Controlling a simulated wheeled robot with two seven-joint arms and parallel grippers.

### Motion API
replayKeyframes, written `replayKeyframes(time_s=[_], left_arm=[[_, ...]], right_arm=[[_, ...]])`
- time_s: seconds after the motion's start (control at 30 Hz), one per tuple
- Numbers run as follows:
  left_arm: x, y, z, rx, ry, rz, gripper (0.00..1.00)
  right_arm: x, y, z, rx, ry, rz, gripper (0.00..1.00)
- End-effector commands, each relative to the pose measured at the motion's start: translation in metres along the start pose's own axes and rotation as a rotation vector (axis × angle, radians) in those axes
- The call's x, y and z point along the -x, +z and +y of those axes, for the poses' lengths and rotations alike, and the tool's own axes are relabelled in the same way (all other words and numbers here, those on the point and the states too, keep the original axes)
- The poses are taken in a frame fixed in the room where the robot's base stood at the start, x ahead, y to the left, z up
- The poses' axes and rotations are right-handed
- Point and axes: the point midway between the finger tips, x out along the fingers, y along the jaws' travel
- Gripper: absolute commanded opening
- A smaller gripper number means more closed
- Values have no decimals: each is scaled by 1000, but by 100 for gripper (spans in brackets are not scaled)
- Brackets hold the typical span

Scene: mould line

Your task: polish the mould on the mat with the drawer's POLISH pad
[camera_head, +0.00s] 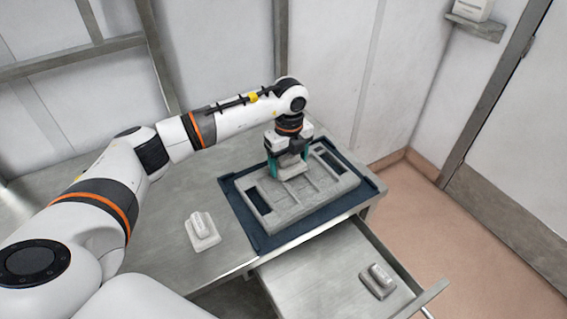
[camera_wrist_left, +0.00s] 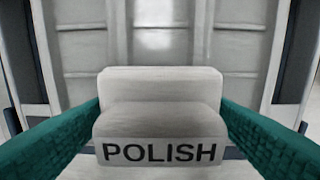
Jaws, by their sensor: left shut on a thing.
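The grey mould (camera_head: 318,196) lies on the dark blue mat (camera_head: 264,239) on the bench. It has raised ribs and dark recesses near its ends, and its panels also show in the left wrist view (camera_wrist_left: 160,42). My left gripper (camera_head: 288,168) is over the mould with its teal fingers shut on a grey pad (camera_wrist_left: 160,118) marked POLISH. The pad (camera_head: 293,171) is at the mould's upper surface in the head view; I cannot tell for sure whether it touches. My right gripper is not in view.
The drawer (camera_head: 313,282) stands open at the front, with another grey pad (camera_head: 379,281) in it. A further grey pad (camera_head: 202,230) rests on the bench (camera_head: 171,201) left of the mat. A white box sits on a wall shelf (camera_head: 474,27).

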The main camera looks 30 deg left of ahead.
Motion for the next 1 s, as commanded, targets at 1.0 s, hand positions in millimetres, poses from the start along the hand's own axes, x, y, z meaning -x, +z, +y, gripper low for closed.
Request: replayKeyframes(time_s=[1.0], left_arm=[[-1, 0, 52, -1, 1, 1, 58]], right_arm=[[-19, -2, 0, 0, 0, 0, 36]])
